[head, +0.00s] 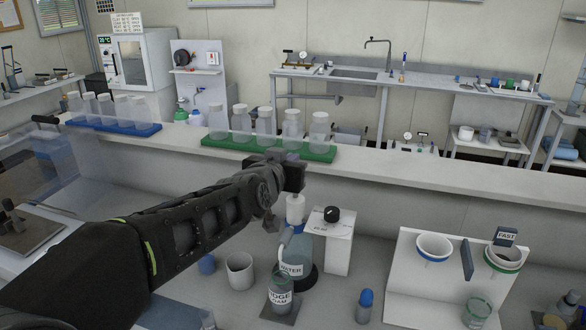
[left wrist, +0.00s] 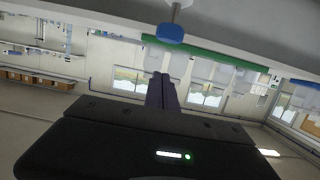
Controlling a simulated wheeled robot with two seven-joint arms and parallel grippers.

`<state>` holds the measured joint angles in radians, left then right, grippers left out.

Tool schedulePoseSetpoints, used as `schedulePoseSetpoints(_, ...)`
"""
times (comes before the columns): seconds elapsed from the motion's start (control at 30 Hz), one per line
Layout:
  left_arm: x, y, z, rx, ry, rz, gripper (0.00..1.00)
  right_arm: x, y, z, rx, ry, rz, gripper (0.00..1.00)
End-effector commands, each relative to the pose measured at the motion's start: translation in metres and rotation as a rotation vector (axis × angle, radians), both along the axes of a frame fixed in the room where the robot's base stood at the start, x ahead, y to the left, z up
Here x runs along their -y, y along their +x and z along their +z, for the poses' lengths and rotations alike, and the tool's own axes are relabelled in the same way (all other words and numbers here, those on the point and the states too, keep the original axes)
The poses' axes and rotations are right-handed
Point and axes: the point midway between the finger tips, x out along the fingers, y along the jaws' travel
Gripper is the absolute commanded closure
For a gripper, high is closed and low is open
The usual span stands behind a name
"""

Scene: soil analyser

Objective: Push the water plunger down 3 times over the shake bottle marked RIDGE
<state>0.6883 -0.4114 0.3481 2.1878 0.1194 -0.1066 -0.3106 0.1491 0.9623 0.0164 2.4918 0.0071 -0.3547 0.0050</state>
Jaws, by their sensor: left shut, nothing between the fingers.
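The water dispenser (head: 297,270), a clear bottle labelled WATER with a white collar (head: 295,208), stands on the lower bench. The shake bottle marked RIDGE (head: 280,297) stands upright on a dark pad in front of it, close to the spout. My left gripper (head: 291,172) is just above the dispenser and hides its top. In the left wrist view its fingers (left wrist: 161,92) are shut and empty. There a blue round cap on a metal stem (left wrist: 171,33), apparently the plunger head, shows beyond and apart from the fingertips. I cannot tell the exact height gap. My right gripper is out of view.
A white box with a black knob (head: 332,214) stands right of the dispenser. A beige cup (head: 240,271) is at its left, a blue-capped bottle (head: 365,305) at the right. A white stand holds funnels (head: 433,247). Bottles in a green rack (head: 220,143) line the raised shelf behind.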

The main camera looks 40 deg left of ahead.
Motion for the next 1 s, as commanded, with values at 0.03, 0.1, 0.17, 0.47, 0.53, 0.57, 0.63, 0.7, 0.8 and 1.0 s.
schedulePoseSetpoints(0.03, -0.004, 0.01, 0.0, -0.004, -0.002, 0.001, 1.0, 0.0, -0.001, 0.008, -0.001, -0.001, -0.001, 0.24)
schedulePoseSetpoints(0.1, -0.008, 0.02, -0.006, -0.004, -0.003, 0.0, 1.0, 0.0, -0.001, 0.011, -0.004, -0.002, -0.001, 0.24)
schedulePoseSetpoints(0.17, -0.006, 0.018, -0.019, -0.004, -0.002, -0.002, 1.0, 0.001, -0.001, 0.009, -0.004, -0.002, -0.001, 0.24)
schedulePoseSetpoints(0.47, -0.006, 0.017, -0.044, 0.0, 0.001, 0.0, 1.0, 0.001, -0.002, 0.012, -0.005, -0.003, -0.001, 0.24)
schedulePoseSetpoints(0.53, -0.006, 0.017, -0.045, 0.0, 0.001, 0.0, 1.0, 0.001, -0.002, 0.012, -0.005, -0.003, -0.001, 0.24)
schedulePoseSetpoints(0.57, -0.006, 0.017, -0.045, 0.0, 0.001, 0.0, 1.0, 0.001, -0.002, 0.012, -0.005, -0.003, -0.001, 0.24)
schedulePoseSetpoints(0.63, -0.006, 0.017, -0.045, 0.0, 0.001, 0.0, 1.0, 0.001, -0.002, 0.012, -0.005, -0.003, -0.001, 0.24)
schedulePoseSetpoints(0.7, -0.006, 0.017, -0.045, 0.0, 0.001, 0.0, 1.0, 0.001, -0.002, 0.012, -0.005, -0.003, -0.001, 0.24)
schedulePoseSetpoints(0.8, -0.006, 0.017, -0.046, 0.0, 0.001, 0.0, 1.0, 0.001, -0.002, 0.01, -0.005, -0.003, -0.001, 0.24)
schedulePoseSetpoints(1.0, -0.006, 0.017, -0.07, 0.001, 0.0, -0.001, 1.0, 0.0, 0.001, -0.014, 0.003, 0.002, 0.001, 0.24)
